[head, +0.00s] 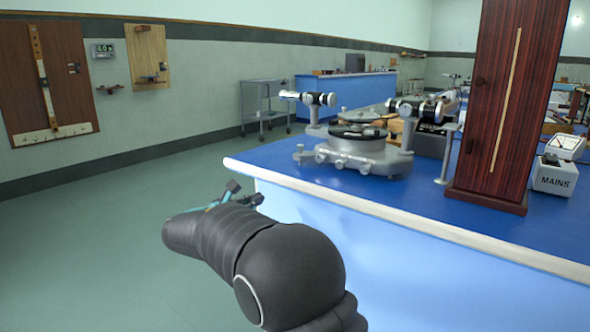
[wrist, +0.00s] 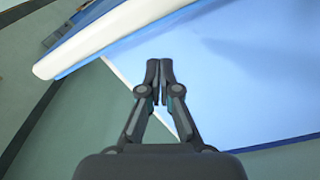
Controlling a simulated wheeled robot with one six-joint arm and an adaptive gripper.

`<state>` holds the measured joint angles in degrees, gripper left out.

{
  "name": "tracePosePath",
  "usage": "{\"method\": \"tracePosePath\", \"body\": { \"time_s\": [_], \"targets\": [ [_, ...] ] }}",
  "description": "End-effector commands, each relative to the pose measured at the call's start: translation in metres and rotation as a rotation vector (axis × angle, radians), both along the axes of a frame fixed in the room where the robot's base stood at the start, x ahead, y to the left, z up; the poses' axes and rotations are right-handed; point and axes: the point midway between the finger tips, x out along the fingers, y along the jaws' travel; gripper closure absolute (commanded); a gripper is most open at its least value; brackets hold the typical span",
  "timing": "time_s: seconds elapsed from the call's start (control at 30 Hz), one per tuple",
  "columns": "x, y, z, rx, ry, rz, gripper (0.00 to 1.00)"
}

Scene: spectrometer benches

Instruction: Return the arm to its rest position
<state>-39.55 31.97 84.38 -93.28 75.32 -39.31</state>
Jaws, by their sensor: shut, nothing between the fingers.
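My arm reaches up from the bottom of the head view, beside the left end of the blue bench (head: 300,165). My gripper (wrist: 160,68) shows in the wrist view with its two fingertips together and nothing between them. In the head view, only small parts of my gripper (head: 236,192) show beyond the dark arm links, which hide the rest. The wrist view shows the bench's pale blue side panel (wrist: 225,70) behind the fingers and its white edge (wrist: 85,55) at upper left. I see no contact between gripper and bench.
A grey spectrometer (head: 358,150) stands on the bench near its left end. A tall dark wooden case (head: 512,100) and a white MAINS box (head: 555,178) stand to the right. The green floor (head: 110,230) at left is clear. A cart (head: 265,105) stands by the wall.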

Motion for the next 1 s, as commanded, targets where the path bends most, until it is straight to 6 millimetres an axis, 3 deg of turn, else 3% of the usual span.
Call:
{"method": "tracePosePath", "body": {
  "time_s": [0.2, 0.4, 0.7, 1.0],
  "targets": [
    [-0.063, -0.069, -0.061, 0.464, 0.125, -0.187, 1.00],
    [-0.143, -0.128, -0.091, 0.892, 0.151, -0.455, 1.00],
    [-0.257, -0.179, -0.103, 1.406, 0.073, -0.844, 1.00],
    [-0.347, -0.206, -0.099, 1.799, -0.067, -1.130, 1.00]
  ]
}}
